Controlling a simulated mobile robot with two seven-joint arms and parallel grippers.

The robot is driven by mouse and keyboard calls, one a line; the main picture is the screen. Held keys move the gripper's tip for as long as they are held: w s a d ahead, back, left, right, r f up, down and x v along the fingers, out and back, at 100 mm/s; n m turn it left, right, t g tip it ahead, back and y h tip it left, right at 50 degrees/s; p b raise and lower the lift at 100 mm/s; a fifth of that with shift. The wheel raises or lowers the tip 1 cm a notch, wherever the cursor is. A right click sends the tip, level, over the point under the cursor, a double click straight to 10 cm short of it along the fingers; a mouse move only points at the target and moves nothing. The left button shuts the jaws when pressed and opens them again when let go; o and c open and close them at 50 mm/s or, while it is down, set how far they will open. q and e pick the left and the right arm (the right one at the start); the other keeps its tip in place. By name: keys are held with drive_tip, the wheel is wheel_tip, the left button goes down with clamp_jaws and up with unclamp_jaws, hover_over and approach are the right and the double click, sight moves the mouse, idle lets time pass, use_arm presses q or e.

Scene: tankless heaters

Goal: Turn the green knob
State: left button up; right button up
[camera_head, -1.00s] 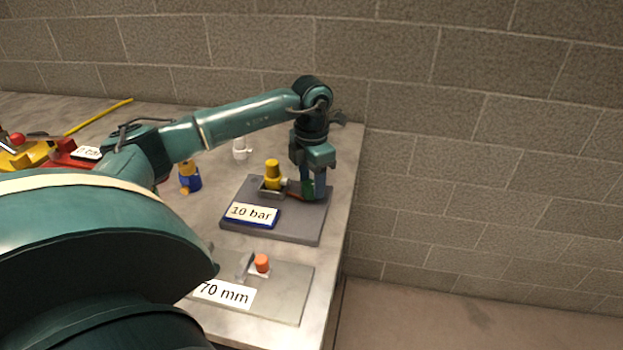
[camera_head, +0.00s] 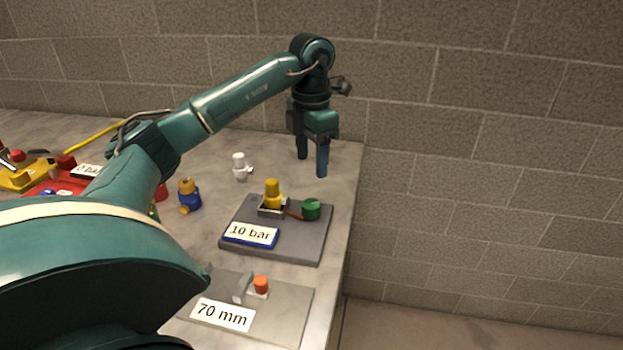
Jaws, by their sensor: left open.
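The green knob (camera_head: 311,209) is a short round cap at the right side of the dark grey plate (camera_head: 290,246). A thin orange-red piece joins it to a metal block with a yellow knob (camera_head: 272,192) on the same plate. The plate's label (camera_head: 251,235) reads "10 bar". My left gripper (camera_head: 312,165) points down above and behind the green knob, clear of it. Its two dark fingers are apart with nothing between them. My right gripper is not in view.
A light plate labelled "70 mm" (camera_head: 223,314) with an orange knob (camera_head: 261,285) lies in front. A white fitting (camera_head: 240,167) and a blue-yellow fitting (camera_head: 189,195) stand left. A block wall (camera_head: 480,180) rises behind and right of the table.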

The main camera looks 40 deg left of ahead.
use_arm(q)
wheel_tip(320, 180, up, 2)
drive_tip(key=shift+r, duration=0.2)
drive_tip(key=shift+f, duration=0.1)
idle(0.5)
